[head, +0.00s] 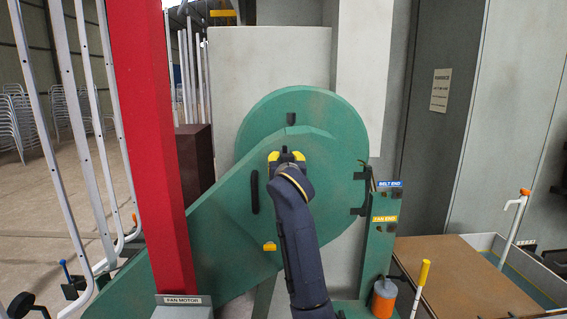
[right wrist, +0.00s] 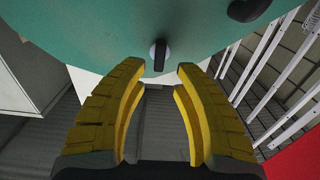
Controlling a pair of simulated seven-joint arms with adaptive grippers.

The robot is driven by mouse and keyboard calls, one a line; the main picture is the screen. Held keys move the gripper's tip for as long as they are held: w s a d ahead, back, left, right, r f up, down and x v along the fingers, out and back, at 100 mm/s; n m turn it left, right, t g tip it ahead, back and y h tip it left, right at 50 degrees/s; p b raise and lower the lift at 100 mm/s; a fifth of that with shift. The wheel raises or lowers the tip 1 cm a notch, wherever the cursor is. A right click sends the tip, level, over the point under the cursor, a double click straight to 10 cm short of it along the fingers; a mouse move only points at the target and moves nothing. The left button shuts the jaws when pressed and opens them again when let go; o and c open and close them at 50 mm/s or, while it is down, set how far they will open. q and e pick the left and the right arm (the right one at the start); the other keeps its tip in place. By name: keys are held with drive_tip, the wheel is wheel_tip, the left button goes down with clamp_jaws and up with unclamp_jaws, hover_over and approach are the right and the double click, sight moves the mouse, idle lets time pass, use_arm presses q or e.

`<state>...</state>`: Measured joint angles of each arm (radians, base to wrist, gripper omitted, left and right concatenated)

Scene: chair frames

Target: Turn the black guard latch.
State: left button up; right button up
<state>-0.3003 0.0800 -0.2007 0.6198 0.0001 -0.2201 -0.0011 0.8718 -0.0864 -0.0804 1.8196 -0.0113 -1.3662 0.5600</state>
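The black guard latch (head: 291,118) is a short upright bar near the top of the green guard (head: 225,225). In the right wrist view the latch (right wrist: 160,54) shows on a pale round base, roughly centred between and just beyond the fingertips. My right gripper (head: 287,156) has yellow fingers and shows just below the latch in the head view. In the right wrist view the right gripper (right wrist: 158,78) is open and empty, its fingers apart from the latch. My left gripper is not in view.
A black handle (head: 255,192) is on the guard's left part, and black hinges (head: 361,174) are at its right edge. A yellow tab (head: 269,246) sits lower down. A red post (head: 150,140) stands left. An orange-and-grey can (head: 384,297) and a brown board (head: 465,280) are right.

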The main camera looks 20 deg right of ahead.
drive_tip(key=shift+x, duration=3.3)
clamp_jaws()
